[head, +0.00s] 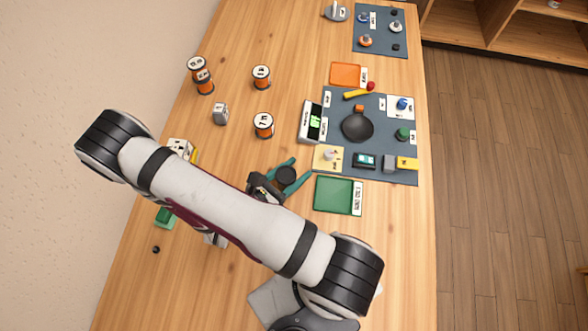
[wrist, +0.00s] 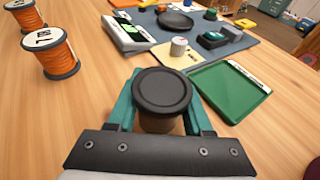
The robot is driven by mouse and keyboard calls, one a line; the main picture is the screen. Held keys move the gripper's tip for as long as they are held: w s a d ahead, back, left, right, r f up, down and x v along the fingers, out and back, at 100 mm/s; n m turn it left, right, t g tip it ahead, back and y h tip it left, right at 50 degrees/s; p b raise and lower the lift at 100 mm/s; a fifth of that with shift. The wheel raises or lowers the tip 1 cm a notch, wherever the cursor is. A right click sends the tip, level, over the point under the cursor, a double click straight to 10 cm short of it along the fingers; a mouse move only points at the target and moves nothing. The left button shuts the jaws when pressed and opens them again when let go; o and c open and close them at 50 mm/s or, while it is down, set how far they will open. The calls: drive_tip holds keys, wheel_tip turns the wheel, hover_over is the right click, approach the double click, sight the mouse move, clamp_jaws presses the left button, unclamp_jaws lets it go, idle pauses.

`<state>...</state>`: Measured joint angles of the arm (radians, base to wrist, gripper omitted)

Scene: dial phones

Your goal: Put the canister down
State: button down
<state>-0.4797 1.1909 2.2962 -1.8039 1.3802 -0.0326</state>
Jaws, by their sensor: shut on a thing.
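The canister (wrist: 162,92) has a round black lid and a brownish body below it. It stands upright between the teal fingers of my gripper (wrist: 160,112), which is shut on it. In the head view the canister's dark lid (head: 286,177) shows between the fingers of my gripper (head: 290,178), left of the green tray. The wrist view looks down on the lid, and the lid hides most of the body. I cannot tell whether the canister's base touches the wooden table (head: 235,140).
A green tray (head: 334,196) lies close to the right. Beyond it is a blue-grey mat (head: 375,125) with a black round dish (head: 357,125) and small items. Orange spools (head: 263,124) stand to the upper left. A display box (head: 311,122) stands ahead. Bare wood lies between spools and gripper.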

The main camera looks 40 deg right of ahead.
drive_tip(key=shift+c, duration=1.5)
unclamp_jaws()
drive_tip(key=shift+f, duration=0.1)
